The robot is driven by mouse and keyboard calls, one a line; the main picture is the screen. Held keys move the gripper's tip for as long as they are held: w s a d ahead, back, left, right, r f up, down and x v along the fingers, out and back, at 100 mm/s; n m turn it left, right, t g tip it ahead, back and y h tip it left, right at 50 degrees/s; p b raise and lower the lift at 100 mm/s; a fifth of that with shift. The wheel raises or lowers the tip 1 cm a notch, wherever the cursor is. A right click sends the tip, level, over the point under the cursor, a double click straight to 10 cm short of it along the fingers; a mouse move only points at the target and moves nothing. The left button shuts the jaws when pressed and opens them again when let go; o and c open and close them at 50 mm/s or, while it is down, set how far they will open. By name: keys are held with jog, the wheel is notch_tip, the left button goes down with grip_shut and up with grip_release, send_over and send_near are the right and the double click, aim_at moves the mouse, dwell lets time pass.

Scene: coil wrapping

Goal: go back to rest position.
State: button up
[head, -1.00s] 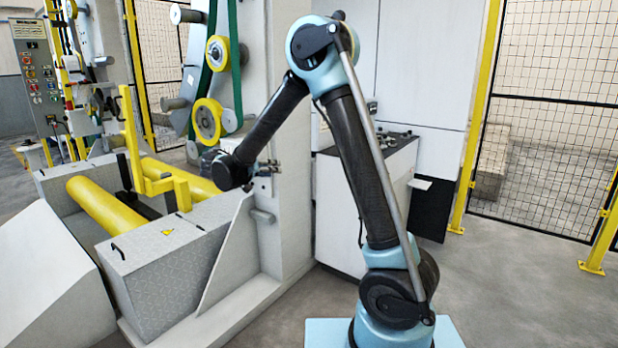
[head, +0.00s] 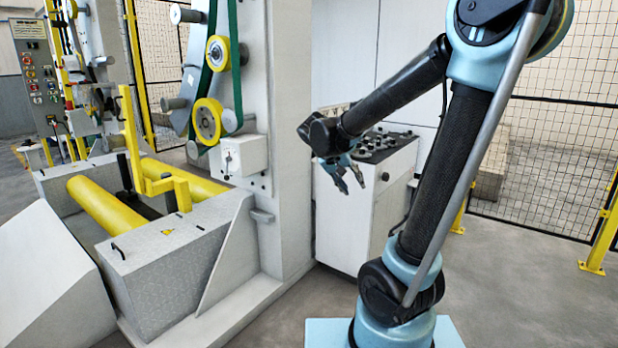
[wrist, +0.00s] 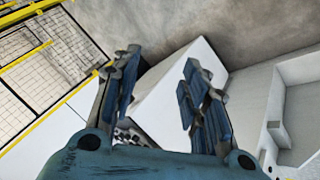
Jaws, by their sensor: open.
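My gripper (head: 350,180) hangs at the end of my arm in the head view, fingers pointing down and to the right. It is open and empty, in front of the white control cabinet (head: 350,225) and right of the grey machine column (head: 288,120). In the wrist view my gripper (wrist: 160,100) shows two blue-padded fingers spread apart with nothing between them. The white cabinet (wrist: 170,85) shows behind the fingers there.
Yellow rollers (head: 105,205) and a grey metal box (head: 165,265) lie at the left. A small white box (head: 240,156) is on the column. A mesh fence (head: 560,150) stands at the right. Floor at the right (head: 510,290) is clear.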

jog(key=s+d+f+y, duration=0.1)
jog(key=s+f+y, duration=0.1)
jog(key=s, duration=0.5)
jog(key=s+d+f+g+y, duration=0.1)
jog(key=s+d+f+y, duration=0.1)
jog(key=s+f, duration=0.3)
jog(key=s+d+f+n+g+y, duration=0.1)
jog(key=s+f, duration=0.3)
jog(key=s, duration=0.7)
jog(key=shift+s+d+f+y, duration=0.25)
jog(key=shift+d+y, duration=0.3)
jog(key=shift+y, duration=0.15)
jog(key=shift+w+f, duration=0.2)
jog(key=shift+w, duration=0.25)
jog(key=shift+c, duration=0.9)
